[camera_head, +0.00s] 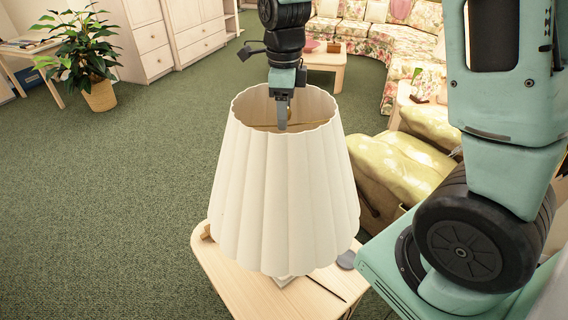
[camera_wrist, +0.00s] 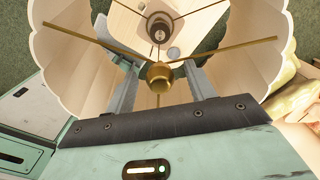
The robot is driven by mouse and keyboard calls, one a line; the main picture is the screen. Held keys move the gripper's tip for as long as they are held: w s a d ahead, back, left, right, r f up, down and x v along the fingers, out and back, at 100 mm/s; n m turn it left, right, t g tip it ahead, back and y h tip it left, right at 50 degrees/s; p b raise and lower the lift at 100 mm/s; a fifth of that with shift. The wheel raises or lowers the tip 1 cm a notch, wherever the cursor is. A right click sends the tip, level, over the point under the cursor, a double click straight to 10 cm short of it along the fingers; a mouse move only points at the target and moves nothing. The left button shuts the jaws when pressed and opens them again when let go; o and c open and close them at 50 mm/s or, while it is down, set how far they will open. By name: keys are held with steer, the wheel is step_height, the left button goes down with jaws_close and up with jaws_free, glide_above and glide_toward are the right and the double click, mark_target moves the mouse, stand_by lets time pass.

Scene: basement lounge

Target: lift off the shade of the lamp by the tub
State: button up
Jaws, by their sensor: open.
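The lamp's cream scalloped shade (camera_head: 285,195) stands upright over a small pale wood table, its open top facing up. My gripper (camera_head: 283,125) reaches down into that opening from above. In the wrist view I look down into the shade (camera_wrist: 72,75), where thin brass arms (camera_wrist: 235,47) meet at a round brass knob (camera_wrist: 160,74). My gripper's two fingers (camera_wrist: 162,85) are open, one on each side of the knob. I cannot tell whether they touch it. A lamp socket (camera_wrist: 158,30) shows below the arms. The shade hides most of the lamp's base (camera_head: 284,280).
The small table (camera_head: 235,285) also bears a grey round item (camera_head: 346,260) and a thin dark stick. A yellow-green cushioned seat (camera_head: 395,168) stands close on the right. A floral sofa (camera_head: 375,50), low table (camera_head: 325,62) and potted plant (camera_head: 85,60) are farther back. Green carpet at left is clear.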

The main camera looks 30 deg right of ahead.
jaws_close()
steer(key=shift+r, duration=0.15)
